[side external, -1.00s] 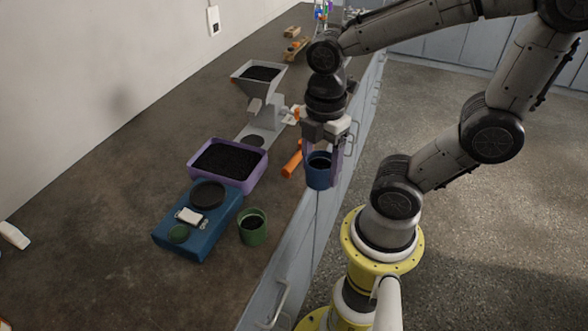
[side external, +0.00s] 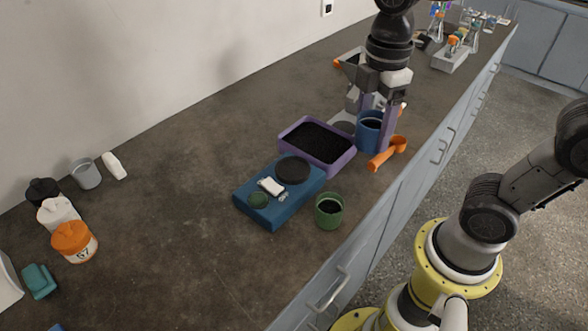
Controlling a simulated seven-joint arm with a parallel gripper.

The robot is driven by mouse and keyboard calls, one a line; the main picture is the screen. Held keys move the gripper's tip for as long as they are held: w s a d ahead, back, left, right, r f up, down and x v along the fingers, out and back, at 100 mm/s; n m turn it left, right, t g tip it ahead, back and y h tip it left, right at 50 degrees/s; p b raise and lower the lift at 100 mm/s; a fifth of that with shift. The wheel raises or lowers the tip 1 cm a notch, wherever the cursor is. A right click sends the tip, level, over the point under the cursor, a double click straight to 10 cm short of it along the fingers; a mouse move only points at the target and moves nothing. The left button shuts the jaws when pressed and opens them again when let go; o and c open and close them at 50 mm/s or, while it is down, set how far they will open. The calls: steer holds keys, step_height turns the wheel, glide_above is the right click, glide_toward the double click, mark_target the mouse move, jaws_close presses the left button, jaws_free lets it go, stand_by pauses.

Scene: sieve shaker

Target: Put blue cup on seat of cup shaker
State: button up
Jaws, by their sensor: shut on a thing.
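My gripper (side external: 376,128) has its two purple fingers shut on the blue cup (side external: 370,134), which is upright with dark contents. The grey machine (side external: 352,101) with a hopper on top stands behind the gripper and is partly hidden by it. I cannot tell for certain which device is the cup shaker.
A purple tray of black grains (side external: 317,143) and a blue device with a black round plate (side external: 292,170) stand nearer. A green cup (side external: 328,211) stands beside the device. An orange scoop (side external: 385,155) lies close right of the blue cup.

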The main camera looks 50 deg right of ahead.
steer(key=w+a+f, duration=0.3)
steer(key=w+f, duration=0.2)
steer(key=w, duration=0.5)
glide_above(293, 170)
steer(key=shift+n, duration=0.3)
steer(key=f, duration=0.5)
steer(key=shift+s, duration=0.3)
steer(key=shift+w+f, duration=0.15)
steer(key=shift+f, duration=0.8)
steer(key=shift+w+f, duration=0.1)
steer(key=shift+f, duration=0.8)
steer(key=shift+f, duration=0.1)
steer(key=o, duration=1.4)
steer(key=shift+f, duration=0.1)
steer(key=shift+o, duration=0.2)
